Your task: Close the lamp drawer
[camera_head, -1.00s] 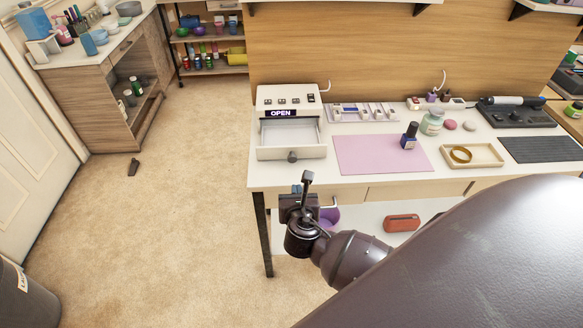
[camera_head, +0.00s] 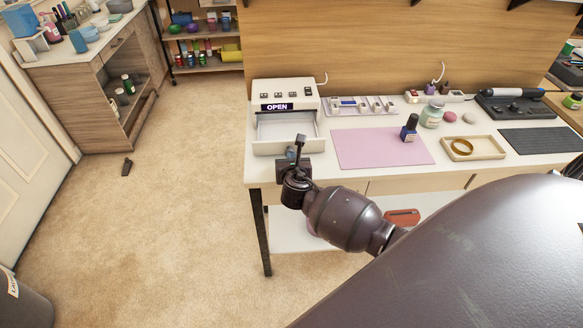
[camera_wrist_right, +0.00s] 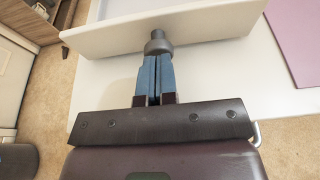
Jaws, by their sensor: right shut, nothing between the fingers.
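The white lamp (camera_head: 285,92) stands at the left end of the desk, with a black "OPEN" label on its front. Its drawer (camera_head: 268,148) is pulled out towards me and looks empty. In the right wrist view the drawer front (camera_wrist_right: 205,26) crosses the top, with a round grey knob (camera_wrist_right: 158,43) in its middle. My right gripper (camera_head: 299,140) is shut and empty in front of the drawer. In the right wrist view its blue fingertips (camera_wrist_right: 156,58) are right at the knob, touching or nearly so. My left gripper is not in view.
A pink mat (camera_head: 380,148) with a dark blue bottle (camera_head: 409,130) lies right of the lamp. A beige tray (camera_head: 473,148) with a gold ring is farther right. The desk edge runs below the drawer.

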